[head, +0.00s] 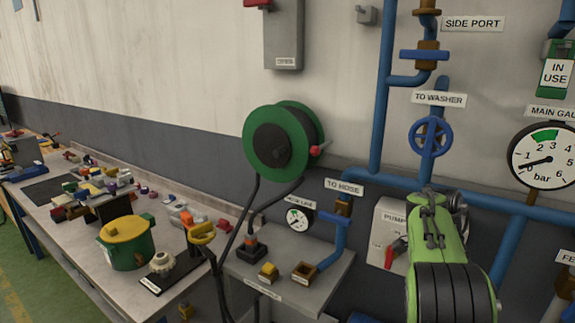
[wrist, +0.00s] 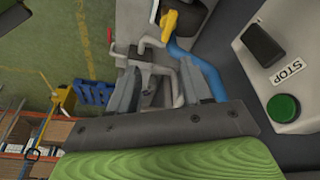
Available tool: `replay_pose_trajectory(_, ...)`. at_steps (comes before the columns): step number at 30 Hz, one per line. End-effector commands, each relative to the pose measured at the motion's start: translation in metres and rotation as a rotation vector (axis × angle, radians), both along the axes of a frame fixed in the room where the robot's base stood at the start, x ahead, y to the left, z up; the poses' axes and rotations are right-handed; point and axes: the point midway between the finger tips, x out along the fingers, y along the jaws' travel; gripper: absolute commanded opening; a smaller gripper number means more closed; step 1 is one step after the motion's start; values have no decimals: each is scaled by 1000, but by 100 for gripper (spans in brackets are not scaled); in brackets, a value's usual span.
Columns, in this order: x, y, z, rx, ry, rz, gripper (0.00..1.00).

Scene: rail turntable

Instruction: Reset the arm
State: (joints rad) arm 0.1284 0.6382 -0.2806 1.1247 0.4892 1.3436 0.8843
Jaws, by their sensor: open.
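My gripper (wrist: 158,74) shows in the wrist view. Its two grey fingers stand apart, to the left and right of the middle, above a dark crossbar with screws and a green housing. I see nothing held between the fingers; grey pipe-like parts and a yellow handle (wrist: 170,20) show behind the gap. In the head view a green and black ribbed part of my arm rises at the lower right, in front of the pump area. I cannot make out the fingertips there.
A workbench (head: 190,205) with a green pot (head: 127,255) and several small parts runs along the left. A green hose reel (head: 275,145), blue pipes (head: 380,110) and the main gauge (head: 543,157) are on the wall. A box with a green button (wrist: 283,108) lies right of my gripper.

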Motion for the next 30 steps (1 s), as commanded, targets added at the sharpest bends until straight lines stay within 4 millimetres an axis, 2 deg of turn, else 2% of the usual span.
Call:
replay_pose_trajectory(1, -16, 15, 22, 23, -18, 115, 49)
replay_pose_trajectory(3, -38, 36, 43, 45, -38, 293, 49)
replay_pose_trajectory(6, -74, 70, 64, 58, -72, 557, 49)
replay_pose_trajectory(9, -115, 105, 76, 46, -108, 827, 49)
replay_pose_trajectory(13, -173, 151, 74, -6, -151, 1183, 49)
replay_pose_trajectory(15, -203, 172, 65, -50, -170, 1361, 49)
replay_pose_trajectory(18, -238, 195, 47, -111, -184, 1564, 49)
replay_pose_trajectory(22, -260, 210, 31, -161, -189, 1702, 49)
replay_pose_trajectory(30, -263, 211, 28, -167, -188, 1722, 49)
